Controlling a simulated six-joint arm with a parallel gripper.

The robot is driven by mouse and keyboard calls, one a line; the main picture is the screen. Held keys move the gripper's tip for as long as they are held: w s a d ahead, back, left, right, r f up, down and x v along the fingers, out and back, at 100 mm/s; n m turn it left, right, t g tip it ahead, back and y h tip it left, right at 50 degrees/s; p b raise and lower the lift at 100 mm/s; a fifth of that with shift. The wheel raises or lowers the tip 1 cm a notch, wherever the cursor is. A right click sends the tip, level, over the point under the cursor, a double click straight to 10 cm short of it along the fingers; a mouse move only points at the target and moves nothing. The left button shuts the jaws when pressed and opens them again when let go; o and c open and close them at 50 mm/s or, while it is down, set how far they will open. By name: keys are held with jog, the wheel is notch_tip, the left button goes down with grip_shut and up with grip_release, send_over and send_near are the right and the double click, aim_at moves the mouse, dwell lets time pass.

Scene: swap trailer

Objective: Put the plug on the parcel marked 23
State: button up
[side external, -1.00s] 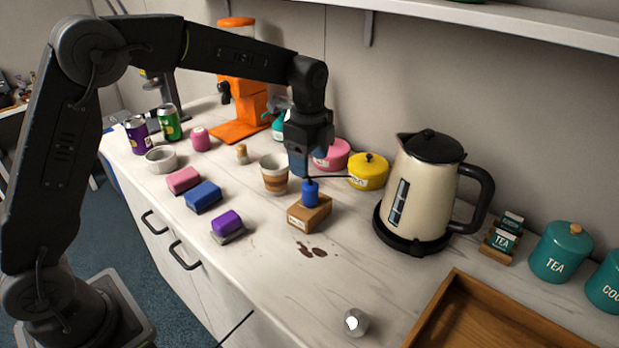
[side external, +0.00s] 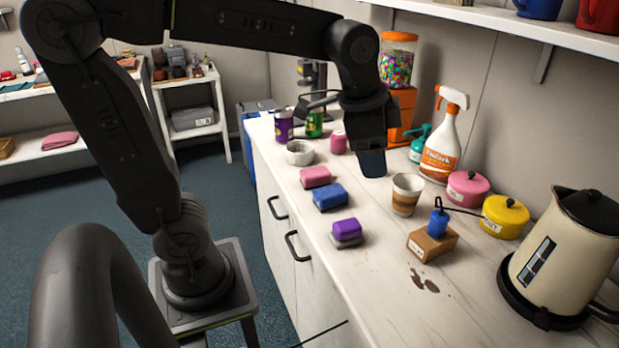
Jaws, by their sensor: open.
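The blue plug (side external: 437,223) stands upright on top of a small brown parcel (side external: 432,246). A black cord runs from its top to the right, towards the yellow pot. The parcel has a white label on its front, too small to read. My gripper (side external: 372,165) points down over the counter, behind and left of the paper cup. It is open and clear of the plug and parcel. I cannot make out anything between its jaws.
The paper cup (side external: 406,194) stands between my gripper and the parcel. Pink (side external: 467,188) and yellow (side external: 504,216) pots, a spray bottle (side external: 440,140) and a kettle (side external: 563,255) line the wall. Blue (side external: 330,197), pink and purple sponge-like blocks lie left. A brown spill (side external: 424,281) lies in front.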

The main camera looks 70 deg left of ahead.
jog(key=s+f+n+t, duration=0.2)
jog(key=s+n, duration=0.4)
jog(key=s, duration=0.5)
jog(key=shift+a+f+n, duration=0.3)
jog(key=shift+a+f, duration=0.05)
jog(key=shift+f, duration=0.3)
